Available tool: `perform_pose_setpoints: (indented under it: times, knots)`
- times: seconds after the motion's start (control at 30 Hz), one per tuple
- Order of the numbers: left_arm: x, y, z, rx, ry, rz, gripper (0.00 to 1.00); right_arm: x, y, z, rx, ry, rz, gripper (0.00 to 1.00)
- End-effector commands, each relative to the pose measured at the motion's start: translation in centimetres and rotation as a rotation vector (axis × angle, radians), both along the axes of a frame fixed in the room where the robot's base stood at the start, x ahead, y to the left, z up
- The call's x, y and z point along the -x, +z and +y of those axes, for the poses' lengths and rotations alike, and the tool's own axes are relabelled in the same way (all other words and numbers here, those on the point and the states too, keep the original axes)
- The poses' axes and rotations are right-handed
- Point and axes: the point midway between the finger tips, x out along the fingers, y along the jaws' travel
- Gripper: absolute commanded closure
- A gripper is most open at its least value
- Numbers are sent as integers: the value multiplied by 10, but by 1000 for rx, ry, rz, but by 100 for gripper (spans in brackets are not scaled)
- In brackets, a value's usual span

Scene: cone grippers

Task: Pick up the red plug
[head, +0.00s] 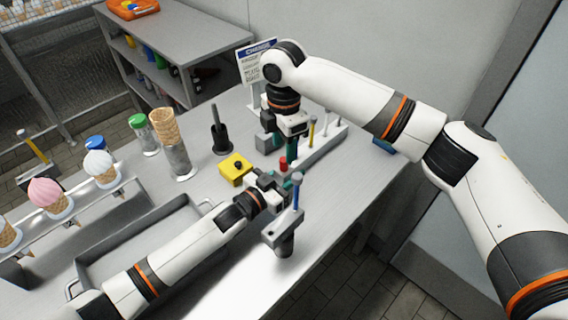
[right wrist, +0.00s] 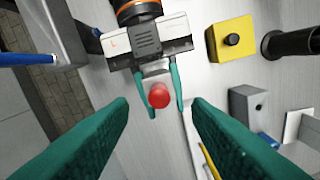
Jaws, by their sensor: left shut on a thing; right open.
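The red plug (head: 282,163) shows as a small red cylinder in the head view and as a round red top (right wrist: 159,95) in the right wrist view. My left gripper (head: 283,180) is shut on it, with its teal fingers on either side of the plug (right wrist: 160,110). My right gripper (head: 282,146) points down from above, open and empty. In the right wrist view its two teal fingers are spread wide, with the plug between them in the picture. The plug's lower part is hidden.
A yellow box with a black button (head: 235,168) and a black post (head: 220,135) stand left of the grippers. A rack with a yellow rod (head: 312,132) is close on the right. A grey holder with a blue rod (head: 283,228) is in front. Ice-cream cones (head: 48,193) stand left, beside a tray (head: 150,235).

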Motion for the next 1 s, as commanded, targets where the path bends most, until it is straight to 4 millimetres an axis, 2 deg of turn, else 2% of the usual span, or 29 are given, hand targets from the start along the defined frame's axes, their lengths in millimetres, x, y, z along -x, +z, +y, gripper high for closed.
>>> perform_pose_setpoints:
  times: [0.3,0.6,0.87,1.0]
  knots:
    - [0,0,0,-1,0,1,94,1,-44,-1,0,-1,2,55]
    - [0,0,0,-1,1,1,94,0,-49,0,0,-1,1,55]
    - [0,0,0,-1,1,1,94,0,-49,0,0,-1,1,98]
    - [0,0,0,-1,1,1,94,0,-49,0,-1,-1,0,100]
